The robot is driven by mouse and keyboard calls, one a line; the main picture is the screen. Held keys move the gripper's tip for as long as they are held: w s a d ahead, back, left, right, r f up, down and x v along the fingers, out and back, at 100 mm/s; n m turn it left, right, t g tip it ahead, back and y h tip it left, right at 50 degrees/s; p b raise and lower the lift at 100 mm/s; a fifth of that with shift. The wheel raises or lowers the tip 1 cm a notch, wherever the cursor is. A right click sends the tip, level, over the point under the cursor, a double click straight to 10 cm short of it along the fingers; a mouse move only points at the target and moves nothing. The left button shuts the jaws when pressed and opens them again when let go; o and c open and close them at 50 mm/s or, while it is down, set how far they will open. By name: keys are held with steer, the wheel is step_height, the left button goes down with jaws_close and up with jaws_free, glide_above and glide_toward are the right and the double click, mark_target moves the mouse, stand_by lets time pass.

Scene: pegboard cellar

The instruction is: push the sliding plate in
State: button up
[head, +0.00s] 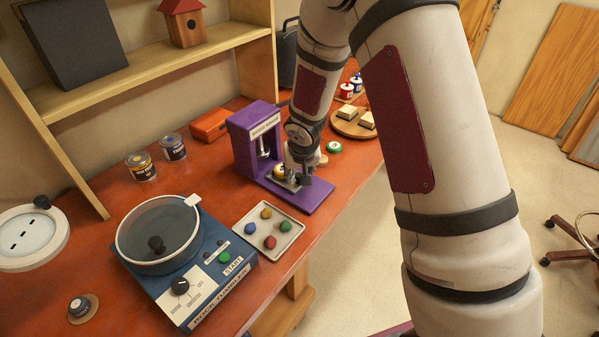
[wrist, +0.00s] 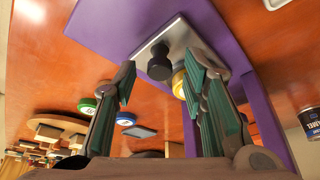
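The purple badge press (head: 241,139) stands on the orange bench. Its grey sliding plate (head: 287,185) lies on the purple base, partly hidden by my gripper. In the wrist view the sliding plate (wrist: 150,45) carries a black knob (wrist: 159,66) and a yellow round badge piece (wrist: 179,84). My gripper (head: 299,180) points down over the plate. In the wrist view its fingers (wrist: 160,76) are apart, with the knob showing between and just beyond the tips. I cannot tell whether either finger touches the knob.
Paint tins (head: 142,168) and an orange box (head: 211,124) stand further left.

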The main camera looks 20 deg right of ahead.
steer(key=shift+c, duration=0.6)
jaws_close()
steer(key=shift+w+a+b, duration=0.6)
steer(key=shift+w+a, duration=0.05)
steer(key=shift+w, duration=0.35)
steer(key=shift+w+a+b, duration=0.6)
steer(key=shift+w+a, duration=0.05)
steer(key=shift+w, duration=0.3)
steer(key=shift+s, duration=0.1)
steer(key=shift+o, duration=0.6)
jaws_free()
steer(key=v, duration=1.2)
